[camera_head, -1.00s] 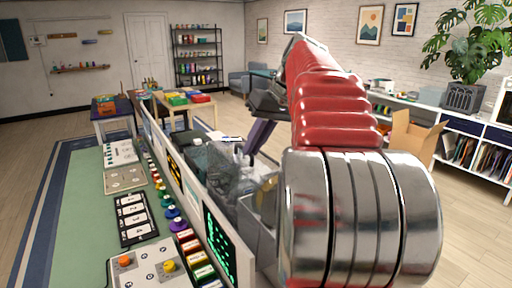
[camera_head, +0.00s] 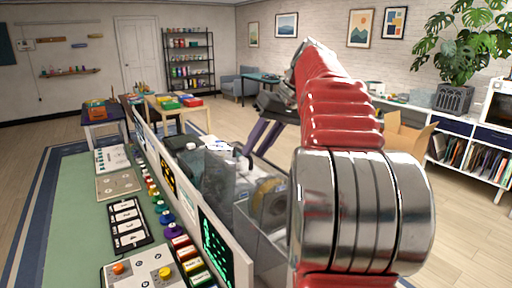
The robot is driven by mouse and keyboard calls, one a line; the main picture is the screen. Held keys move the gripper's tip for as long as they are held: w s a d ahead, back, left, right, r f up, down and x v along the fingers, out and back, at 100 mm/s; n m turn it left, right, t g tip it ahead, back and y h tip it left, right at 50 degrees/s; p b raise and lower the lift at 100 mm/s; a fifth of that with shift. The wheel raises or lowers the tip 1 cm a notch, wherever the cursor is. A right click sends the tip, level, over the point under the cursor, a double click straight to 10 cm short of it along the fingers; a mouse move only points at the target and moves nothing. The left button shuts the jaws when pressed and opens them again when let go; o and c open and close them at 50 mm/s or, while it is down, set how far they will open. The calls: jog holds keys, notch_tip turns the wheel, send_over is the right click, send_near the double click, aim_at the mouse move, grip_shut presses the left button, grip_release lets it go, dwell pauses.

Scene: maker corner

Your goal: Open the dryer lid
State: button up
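My gripper (camera_head: 257,143) hangs at the end of my red arm, right of the long bench. Its two purple fingers point down and to the left, with a gap between them, and nothing shows in it. A dark box with a greyish, see-through top (camera_head: 186,144) stands behind the bench's upright panels, left of my gripper and apart from it. It may be the dryer, but it is too small and partly hidden to be sure. I cannot make out a lid edge or handle.
A smoky clear panel (camera_head: 218,178) and a clear bin (camera_head: 262,243) with a spool (camera_head: 268,203) stand nearer, partly behind my arm. The bench's left side holds button boards (camera_head: 152,272). A wooden table (camera_head: 190,112) with coloured trays stands beyond. An open cardboard box (camera_head: 405,135) is at right.

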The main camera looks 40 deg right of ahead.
jog(key=shift+r, duration=0.15)
jog(key=v, duration=1.3)
jog(key=shift+s+r, duration=0.15)
jog(key=shift+s, duration=0.05)
dwell(0.7)
jog(key=w+a+f+h, duration=0.1)
jog(key=a+f, duration=0.4)
jog(key=a, duration=0.5)
jog(key=w+a+f+h, duration=0.1)
jog(key=a+f, duration=0.3)
jog(key=a, duration=0.5)
jog(key=s+a+f, duration=0.4)
jog(key=f, duration=0.3)
jog(key=s+a+f+n, duration=0.1)
jog(key=s+a+f, duration=0.3)
jog(key=f, duration=0.4)
jog(key=s+a+f+n+h, duration=0.1)
jog(key=s+a+f, duration=0.4)
jog(key=a+f, duration=0.1)
jog(key=shift+f+t, duration=0.3)
jog(key=shift+f, duration=0.4)
